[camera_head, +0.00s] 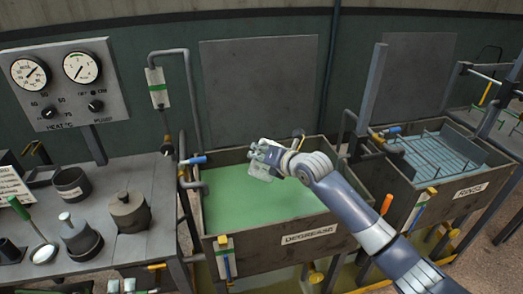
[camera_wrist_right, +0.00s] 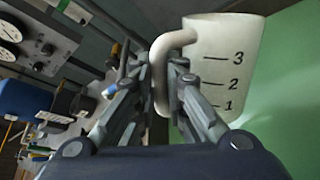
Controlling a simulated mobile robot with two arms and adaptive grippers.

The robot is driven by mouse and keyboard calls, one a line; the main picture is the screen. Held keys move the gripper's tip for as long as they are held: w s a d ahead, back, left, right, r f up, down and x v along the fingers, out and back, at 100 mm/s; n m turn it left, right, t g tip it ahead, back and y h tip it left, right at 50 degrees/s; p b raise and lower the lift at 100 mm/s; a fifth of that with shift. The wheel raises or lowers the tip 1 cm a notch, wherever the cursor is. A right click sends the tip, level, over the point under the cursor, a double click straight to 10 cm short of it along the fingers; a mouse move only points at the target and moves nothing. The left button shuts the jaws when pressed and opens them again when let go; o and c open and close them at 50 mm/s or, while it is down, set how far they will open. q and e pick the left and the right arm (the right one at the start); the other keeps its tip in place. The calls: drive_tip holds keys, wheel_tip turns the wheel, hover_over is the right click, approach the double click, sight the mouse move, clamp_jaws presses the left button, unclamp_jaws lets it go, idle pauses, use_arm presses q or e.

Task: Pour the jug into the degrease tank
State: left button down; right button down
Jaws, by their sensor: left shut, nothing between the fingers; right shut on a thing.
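The white jug (camera_wrist_right: 222,62), marked 1, 2 and 3, has its handle (camera_wrist_right: 165,75) between my right fingers in the wrist view. In the head view the small, pale jug (camera_head: 258,170) is partly hidden by my right gripper (camera_head: 270,153), which is shut on it. The jug is over the degrease tank (camera_head: 308,237), near its far side. The tank is labelled DEGREASE and holds green liquid. I cannot tell the jug's exact tilt or contents. No stream shows.
A gauge panel (camera_head: 68,85) stands over the left bench (camera_head: 150,182), which holds dark pots and a green-handled tool. A pipe (camera_head: 190,95) rises behind the degrease tank. The rinse tank (camera_head: 420,212) with a rack stands to the right.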

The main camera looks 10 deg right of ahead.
sight(259, 178)
drive_tip(key=f+n+t+b, duration=0.1)
drive_tip(key=b, duration=0.2)
drive_tip(key=f+n+t+b, duration=0.1)
drive_tip(key=f+b, duration=0.1)
drive_tip(key=b, duration=0.1)
drive_tip(key=s+f+n+h+b, duration=0.1)
drive_tip(key=f+b, duration=0.1)
drive_tip(key=b, duration=0.1)
drive_tip(key=shift+a+t, duration=0.4)
wheel_tip(259, 178, down, 3)
drive_tip(key=n+t+b, duration=0.1)
drive_tip(key=n+b, duration=0.1)
drive_tip(key=b, duration=0.3)
drive_tip(key=shift+w+d+r, duration=0.1)
drive_tip(key=shift+w+r, duration=0.05)
drive_tip(key=shift+r, duration=0.05)
drive_tip(key=shift+w+f+n+t+b, duration=0.1)
drive_tip(key=shift+f+n+t+b, duration=0.4)
drive_tip(key=shift+b, duration=0.6)
drive_tip(key=shift+r, duration=0.15)
